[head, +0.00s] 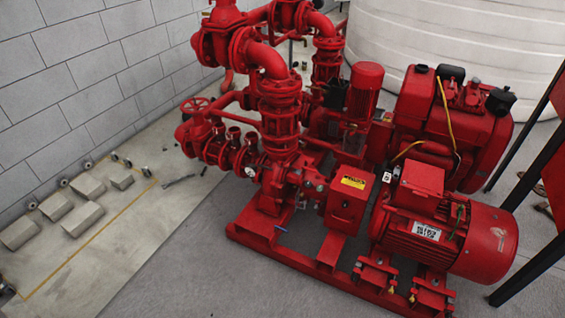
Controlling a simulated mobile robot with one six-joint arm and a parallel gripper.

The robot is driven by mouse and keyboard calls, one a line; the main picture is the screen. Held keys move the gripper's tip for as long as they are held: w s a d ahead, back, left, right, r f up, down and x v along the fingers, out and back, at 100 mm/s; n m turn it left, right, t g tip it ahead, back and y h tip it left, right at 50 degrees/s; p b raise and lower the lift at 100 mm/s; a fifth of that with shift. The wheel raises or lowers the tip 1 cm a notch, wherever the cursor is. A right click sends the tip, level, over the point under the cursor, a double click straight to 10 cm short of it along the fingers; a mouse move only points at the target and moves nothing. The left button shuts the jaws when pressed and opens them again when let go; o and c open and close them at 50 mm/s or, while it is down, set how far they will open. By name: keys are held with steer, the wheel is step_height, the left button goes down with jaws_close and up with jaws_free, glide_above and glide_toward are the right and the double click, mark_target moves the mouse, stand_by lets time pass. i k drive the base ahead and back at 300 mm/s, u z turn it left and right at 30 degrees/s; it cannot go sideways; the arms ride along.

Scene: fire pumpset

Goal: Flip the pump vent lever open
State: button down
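The red pump (288,185) stands on a red base frame (300,262) in the middle of the head view. A yellow warning label marks the guard (347,200) between the pump and the red motor (455,235). A small round pale fitting (250,171) sits at the pump's left side. A small light-coloured part (281,229) shows low on the pump's front. I cannot tell which small part is the vent lever, or whether it is open or closed. My gripper is not in view.
A red handwheel (195,104) and pipework rise behind the pump on the left. A second red engine unit (450,125) stands behind the motor. Grey blocks (82,219) lie by the block wall. Dark posts (530,180) stand at right. The front floor is clear.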

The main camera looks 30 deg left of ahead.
mark_target(260, 165)
steer(key=z, duration=0.35)
steer(key=i, duration=1)
steer(key=u, duration=4.45)
steer(key=i, duration=0.1)
steer(key=z, duration=3.5)
steer(key=k, duration=0.15)
steer(key=u, duration=2.2)
